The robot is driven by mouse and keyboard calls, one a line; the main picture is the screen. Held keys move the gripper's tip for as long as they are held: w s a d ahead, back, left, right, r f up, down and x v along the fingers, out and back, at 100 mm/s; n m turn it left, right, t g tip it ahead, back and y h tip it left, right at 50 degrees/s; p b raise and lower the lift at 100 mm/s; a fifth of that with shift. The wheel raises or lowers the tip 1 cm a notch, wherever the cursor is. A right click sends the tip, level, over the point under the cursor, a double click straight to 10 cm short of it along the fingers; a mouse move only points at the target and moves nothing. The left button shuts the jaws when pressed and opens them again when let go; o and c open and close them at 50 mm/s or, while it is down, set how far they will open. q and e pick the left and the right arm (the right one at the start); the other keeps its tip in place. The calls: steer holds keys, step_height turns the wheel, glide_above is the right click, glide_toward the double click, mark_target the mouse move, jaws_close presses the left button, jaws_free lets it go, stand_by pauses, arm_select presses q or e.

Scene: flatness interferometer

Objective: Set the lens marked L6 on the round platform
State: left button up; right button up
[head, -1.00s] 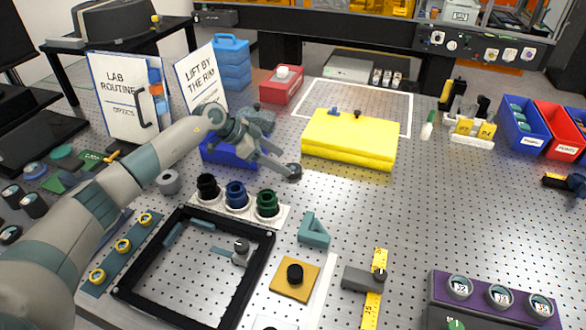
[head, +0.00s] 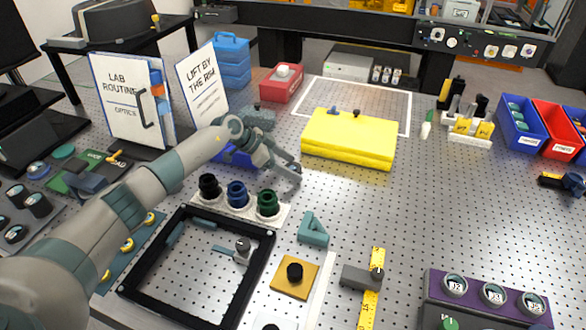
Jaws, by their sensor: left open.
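My left gripper (head: 288,172) reaches in from the left and is open over the table, left of the yellow block. Nothing shows clearly between its fingers. A purple rack (head: 470,318) at the lower right holds a row of round lenses with small white labels: one at the left (head: 455,286), one in the middle (head: 493,294) and one at the right (head: 532,304). Their marks are too small to read surely, so I cannot tell which lens is L6. I cannot pick out the round platform with certainty. My right gripper is not in view.
A yellow block (head: 350,141) lies right of my left gripper. Black, blue and green round holders (head: 238,194) stand in front of it. A black frame (head: 197,316) lies nearer. Blue (head: 519,140) and red (head: 556,128) bins stand far right.

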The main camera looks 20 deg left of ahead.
arm_select(q)
steer(key=shift+c, duration=0.6)
steer(key=c, duration=1.1)
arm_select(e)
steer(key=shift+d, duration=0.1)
arm_select(q)
steer(key=shift+c, duration=0.2)
